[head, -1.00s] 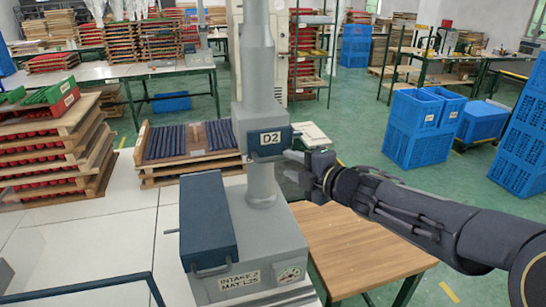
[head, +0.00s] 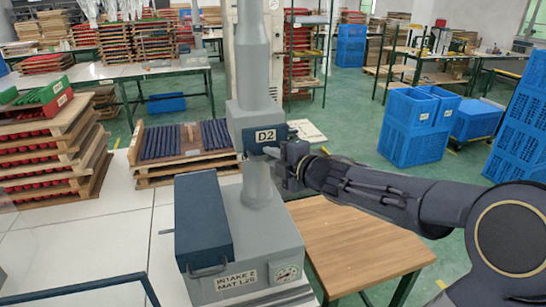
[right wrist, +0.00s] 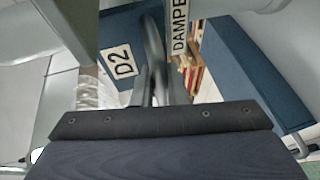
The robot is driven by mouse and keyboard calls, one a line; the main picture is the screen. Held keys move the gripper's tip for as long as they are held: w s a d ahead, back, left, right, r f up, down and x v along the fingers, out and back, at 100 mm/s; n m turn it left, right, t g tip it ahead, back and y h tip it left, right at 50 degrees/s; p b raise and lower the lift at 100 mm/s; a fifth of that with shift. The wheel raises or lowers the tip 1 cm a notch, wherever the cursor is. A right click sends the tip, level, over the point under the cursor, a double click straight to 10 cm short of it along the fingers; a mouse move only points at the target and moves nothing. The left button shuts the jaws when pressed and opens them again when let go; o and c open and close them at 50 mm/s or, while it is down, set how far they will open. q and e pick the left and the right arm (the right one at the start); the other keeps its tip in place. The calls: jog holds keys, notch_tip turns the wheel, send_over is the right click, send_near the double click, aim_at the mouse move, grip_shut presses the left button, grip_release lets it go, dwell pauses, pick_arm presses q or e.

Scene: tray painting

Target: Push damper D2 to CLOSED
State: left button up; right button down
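Damper D2 is a dark blue-grey block (head: 250,122) on the upright grey duct of the intake unit, with a white "D2" label (head: 265,136). Its label also shows in the right wrist view (right wrist: 120,62). A grey lever bar (right wrist: 154,50) runs down toward my right gripper's fingers in that view. My right gripper (head: 284,157) is at the right side of the damper, just below the label, at or very near the lever. Whether its fingers grip the lever is unclear. My left gripper is not in view.
The intake housing (head: 255,245) with a dark blue hinged box (head: 203,222) stands below the damper. A wooden table (head: 360,245) is to its right. Stacked trays (head: 45,150) are at left, and blue crates (head: 412,125) stand at right on the green floor.

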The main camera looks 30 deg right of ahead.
jog(key=w, duration=0.2)
jog(key=w+d, duration=0.1)
jog(key=w, duration=0.1)
jog(key=shift+w, duration=0.1)
jog(key=shift+d+r, duration=0.1)
jog(key=c, duration=1.8)
grip_release()
jog(key=o, duration=0.3)
jog(key=shift+w, duration=0.1)
jog(key=shift+o, duration=0.2)
jog(key=shift+s, duration=0.2)
jog(key=p+v, duration=0.1)
jog(key=v, duration=0.6)
jog(key=shift+s, duration=0.3)
